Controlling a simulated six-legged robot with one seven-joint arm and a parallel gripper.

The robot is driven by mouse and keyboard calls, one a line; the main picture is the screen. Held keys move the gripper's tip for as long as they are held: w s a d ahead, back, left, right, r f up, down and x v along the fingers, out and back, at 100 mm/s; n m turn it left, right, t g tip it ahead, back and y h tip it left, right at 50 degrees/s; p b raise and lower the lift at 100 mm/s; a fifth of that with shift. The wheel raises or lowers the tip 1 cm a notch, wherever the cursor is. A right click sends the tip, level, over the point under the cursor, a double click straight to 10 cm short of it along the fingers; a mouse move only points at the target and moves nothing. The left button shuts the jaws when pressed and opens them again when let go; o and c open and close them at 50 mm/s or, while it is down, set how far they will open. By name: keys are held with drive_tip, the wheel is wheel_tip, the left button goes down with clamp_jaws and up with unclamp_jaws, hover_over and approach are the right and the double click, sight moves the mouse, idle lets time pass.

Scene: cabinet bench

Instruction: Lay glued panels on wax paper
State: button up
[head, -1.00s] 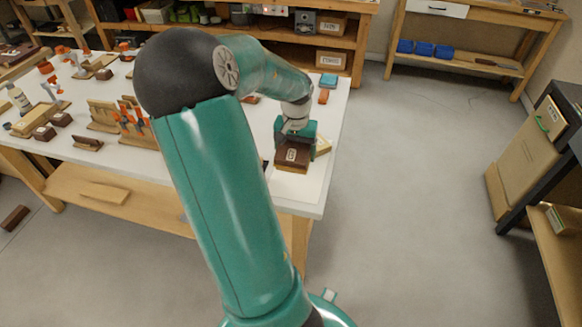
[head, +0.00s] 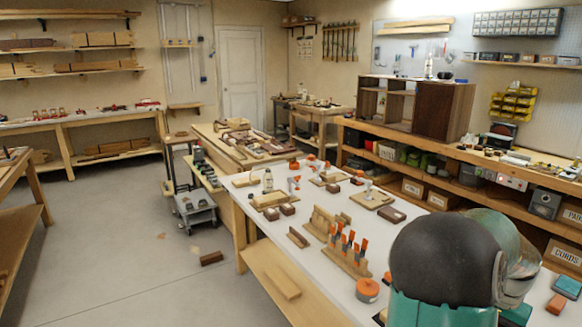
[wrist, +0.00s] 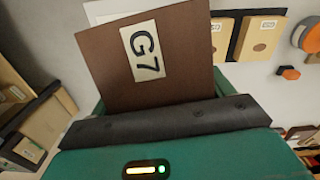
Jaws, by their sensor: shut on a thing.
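My gripper (wrist: 165,122) shows in the wrist view as a dark bar on a teal housing. It is shut on a dark brown panel labelled G7 (wrist: 118,62), which stands out beyond the bar. The far jaw is hidden behind the panel. A white edge (wrist: 103,12) shows behind the panel's upper left; I cannot tell whether it is wax paper. Two labelled tan pieces (wrist: 261,37) with dark edges lie to the panel's right. In the head view my arm hides the near right part of the white bench top (head: 262,217), and the gripper is out of sight.

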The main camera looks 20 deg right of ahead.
drive_tip(key=w+a+f+n, duration=0.45)
drive_tip(key=w+a, duration=0.45)
drive_tip(key=w, duration=0.3)
drive_tip(key=w+a+f+n, duration=0.4)
drive_tip(key=w+a+f, duration=0.2)
drive_tip(key=w+a, duration=0.5)
drive_tip(key=w+a+f+n, duration=0.2)
drive_tip(key=w+a+f, duration=0.1)
drive_tip(key=a, duration=0.5)
drive_tip(key=w+a+f+n, duration=0.2)
drive_tip(key=a+f, duration=0.1)
drive_tip(key=a, duration=0.5)
drive_tip(key=w+a+f+n, duration=0.2)
drive_tip(key=w+a+f, duration=0.1)
drive_tip(key=a, duration=0.6)
drive_tip(key=shift+w+f, duration=0.2)
drive_tip(key=shift+w, duration=0.15)
